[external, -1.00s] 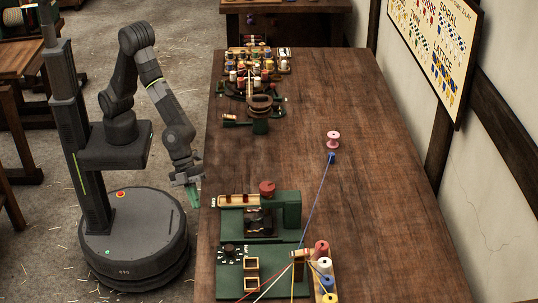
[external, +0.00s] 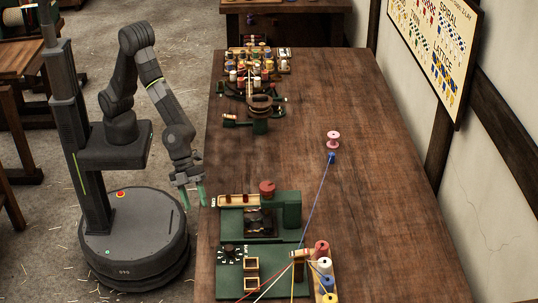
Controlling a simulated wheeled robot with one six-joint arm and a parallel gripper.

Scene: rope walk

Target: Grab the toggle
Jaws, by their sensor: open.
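My gripper (external: 193,197) is open and empty, pointing down beside the left edge of the table (external: 385,220), with its two green fingers apart. It is left of a green machine (external: 290,208) that carries a red knob (external: 267,187) and a pale wooden bar (external: 238,200) with dark red marks. A green panel (external: 235,285) with a black dial (external: 231,251) and two small wooden frames lies in front of that machine. No part is clearly recognisable as the toggle at this size.
Red, white, blue and yellow spools (external: 324,266) stand at the front, with strands running left. A blue cord (external: 318,195) runs back to a blue piece near a pink spool (external: 333,138). A rack of spools (external: 245,75) stands at the back. The table's right side is mostly clear.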

